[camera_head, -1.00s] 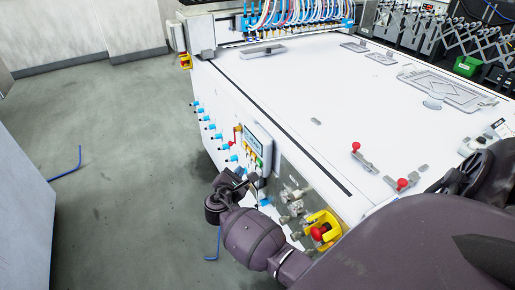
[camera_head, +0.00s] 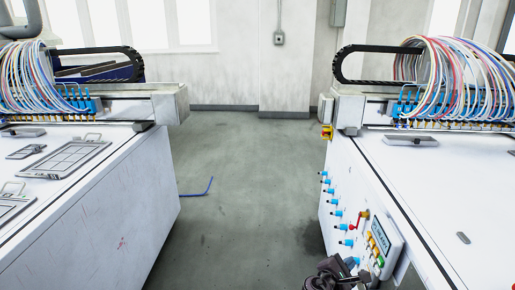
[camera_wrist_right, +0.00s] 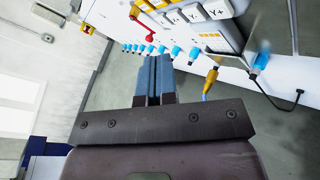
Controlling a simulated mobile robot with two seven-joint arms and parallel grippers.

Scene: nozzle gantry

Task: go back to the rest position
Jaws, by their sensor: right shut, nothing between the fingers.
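My right gripper (camera_head: 338,274) shows at the bottom edge of the head view, beside the control-panel side of the right machine (camera_head: 448,190). In the right wrist view its two blue-grey fingers (camera_wrist_right: 154,62) are pressed together with nothing between them. They point toward the row of blue fittings (camera_wrist_right: 160,49) on the machine's side, and the view does not show clearly how far apart they are. My left gripper is in neither view.
A control panel (camera_head: 382,237) with buttons and a red lever sits on the right machine. A left machine (camera_head: 112,205) faces it. Clear grey floor (camera_head: 240,160) lies between them, with a blue hose (camera_head: 198,190) on it. A yellow fitting and black cable (camera_wrist_right: 285,103) are near the gripper.

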